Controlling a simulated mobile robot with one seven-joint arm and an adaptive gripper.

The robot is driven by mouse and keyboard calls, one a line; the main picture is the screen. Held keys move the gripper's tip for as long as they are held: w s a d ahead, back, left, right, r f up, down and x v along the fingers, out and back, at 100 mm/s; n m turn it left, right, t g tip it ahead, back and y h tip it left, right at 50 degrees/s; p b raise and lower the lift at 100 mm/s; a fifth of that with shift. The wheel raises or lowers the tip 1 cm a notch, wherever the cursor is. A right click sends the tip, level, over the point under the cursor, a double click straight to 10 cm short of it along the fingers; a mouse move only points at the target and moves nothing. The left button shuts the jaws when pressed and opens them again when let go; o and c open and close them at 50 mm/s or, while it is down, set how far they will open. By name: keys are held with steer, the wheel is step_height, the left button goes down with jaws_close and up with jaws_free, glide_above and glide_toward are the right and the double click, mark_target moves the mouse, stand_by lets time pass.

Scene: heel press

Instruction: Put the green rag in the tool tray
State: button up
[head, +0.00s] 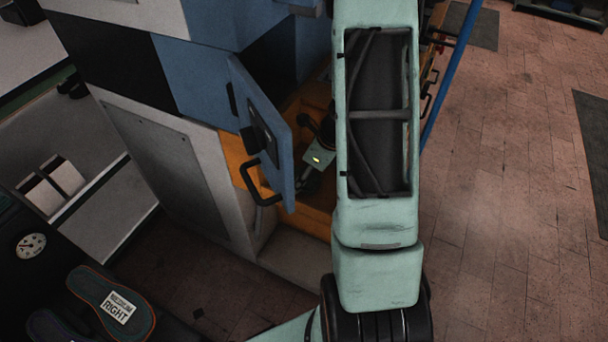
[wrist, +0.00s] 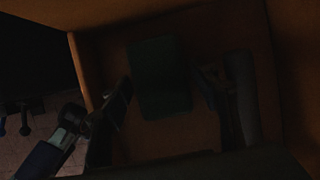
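In the wrist view a dark green rectangle, which looks like the green rag (wrist: 160,78), lies inside an orange-brown compartment (wrist: 95,62). My gripper (wrist: 164,88) is open, with one dark finger to the left of the rag and one to the right. There is a gap on each side, and the fingers do not visibly grip it. The picture is dark, so I cannot tell how far above the rag the fingertips are. In the head view my arm reaches into the open cabinet, and the rag and fingertips are hidden. I cannot make out the tool tray in either view.
A blue cabinet door (head: 262,132) with a black handle (head: 262,188) stands open left of my wrist. The compartment walls are close around my gripper. A shoe sole labelled RIGHT (head: 112,303) lies at lower left. The tiled floor (head: 500,200) on the right is largely clear.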

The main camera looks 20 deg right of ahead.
steer(key=shift+o, duration=0.5)
steer(key=shift+r, duration=0.1)
steer(key=shift+r, duration=0.2)
steer(key=p+v, duration=0.3)
steer(key=v, duration=0.8)
steer(key=shift+r+p, duration=0.3)
steer(key=shift+s+d, duration=0.15)
